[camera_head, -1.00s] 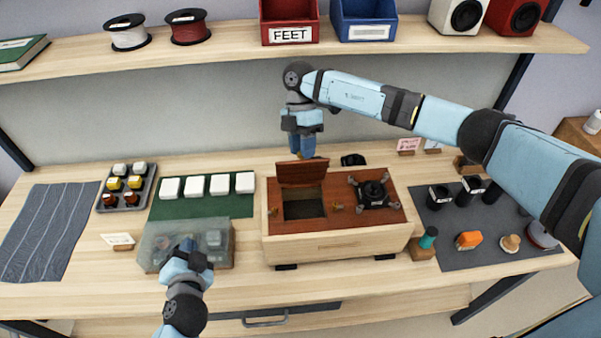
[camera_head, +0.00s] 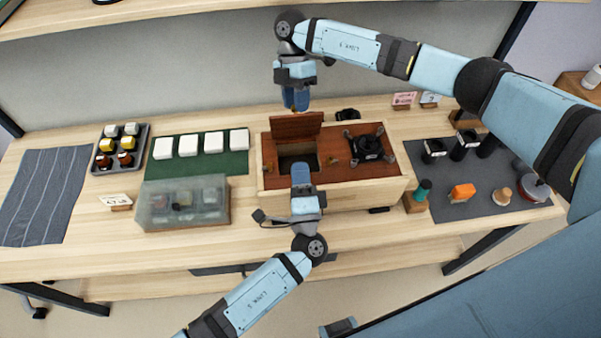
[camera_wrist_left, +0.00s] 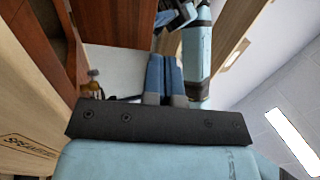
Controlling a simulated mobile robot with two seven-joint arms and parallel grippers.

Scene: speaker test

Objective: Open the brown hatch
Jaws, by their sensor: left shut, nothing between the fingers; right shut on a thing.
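The brown hatch (camera_head: 296,127) stands raised at the back of a square dark opening (camera_head: 287,163) in the red-brown top of a light wooden box (camera_head: 340,196). My right gripper (camera_head: 296,106) points down at the hatch's upper edge and is shut on it; the exact contact is hard to see. My left gripper (camera_head: 300,168) is shut and empty, with its blue fingers at the front edge of the opening, hiding part of it. In the left wrist view its fingers (camera_wrist_left: 164,75) are together, with the box's top (camera_wrist_left: 45,45) to the left and the hatch (camera_wrist_left: 115,20) beyond.
A black driver part (camera_head: 368,146) sits on the box's top at right. A clear lidded case (camera_head: 160,217) stands to the left, behind it a green mat (camera_head: 237,164) with white blocks. A grey mat (camera_head: 480,200) with small parts lies right.

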